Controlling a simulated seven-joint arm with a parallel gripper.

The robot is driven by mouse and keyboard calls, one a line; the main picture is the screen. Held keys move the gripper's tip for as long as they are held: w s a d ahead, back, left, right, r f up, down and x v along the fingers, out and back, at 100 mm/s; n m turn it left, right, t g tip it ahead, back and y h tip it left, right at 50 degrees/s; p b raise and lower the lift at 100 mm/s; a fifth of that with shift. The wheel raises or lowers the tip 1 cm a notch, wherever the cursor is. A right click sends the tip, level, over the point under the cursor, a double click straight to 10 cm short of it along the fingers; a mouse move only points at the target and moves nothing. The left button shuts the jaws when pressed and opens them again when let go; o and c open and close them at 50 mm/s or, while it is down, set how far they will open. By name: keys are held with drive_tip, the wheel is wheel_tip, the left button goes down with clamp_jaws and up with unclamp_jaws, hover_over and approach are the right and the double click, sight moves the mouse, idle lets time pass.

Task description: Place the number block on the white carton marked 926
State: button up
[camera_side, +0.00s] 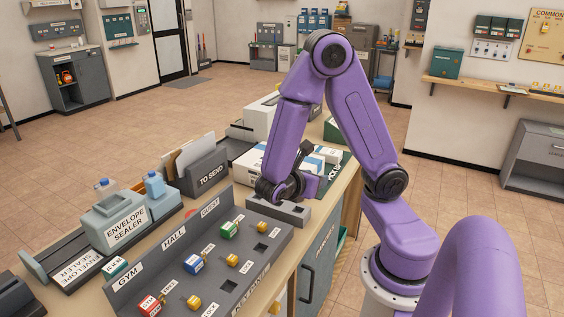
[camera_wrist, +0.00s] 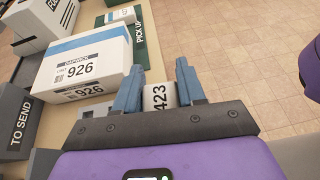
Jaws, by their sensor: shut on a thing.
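In the wrist view, my gripper (camera_wrist: 158,87) is shut on a white number block (camera_wrist: 160,97) with black digits reading 423. The block sits between the two blue-grey fingers, and its lower part is hidden by the gripper body. The white carton marked 926 (camera_wrist: 103,57) lies to the left of the gripper in that view. It has a blue band along its far side and labels on its top and front. The block appears apart from the carton. In the side view, my arm hides the fingers and the block.
A green PICK UP mat (camera_wrist: 141,37) lies beyond the carton, with a small white and blue package on it. A grey TO SEND holder (camera_side: 207,172), an envelope sealer (camera_side: 117,222) and a grey key panel (camera_side: 170,262) share the counter. Floor shows beyond the counter edge.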

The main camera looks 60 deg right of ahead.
drive_tip(key=w+d+r+m+g, duration=0.25)
drive_tip(key=w+d, duration=0.25)
drive_tip(key=d, duration=0.3)
drive_tip(key=w+d+r+m+g, duration=0.1)
drive_tip(key=w+d+r, duration=0.3)
drive_tip(key=w+d, duration=0.25)
drive_tip(key=shift+y, duration=0.4)
drive_tip(key=w+d+f, duration=0.4)
drive_tip(key=f, duration=0.1)
drive_tip(key=w+d+f, duration=0.4)
drive_tip(key=w+d, duration=0.1)
drive_tip(key=shift+w+d+f, duration=0.15)
drive_tip(key=shift+w+f, duration=0.05)
drive_tip(key=shift+f, duration=0.2)
drive_tip(key=shift+w+d+f+g, duration=0.1)
drive_tip(key=shift+f+g, duration=0.15)
drive_tip(key=shift+w+f, duration=0.1)
drive_tip(key=shift+f, duration=1.5)
drive_tip(key=shift+f, duration=0.1)
drive_tip(key=o, duration=1)
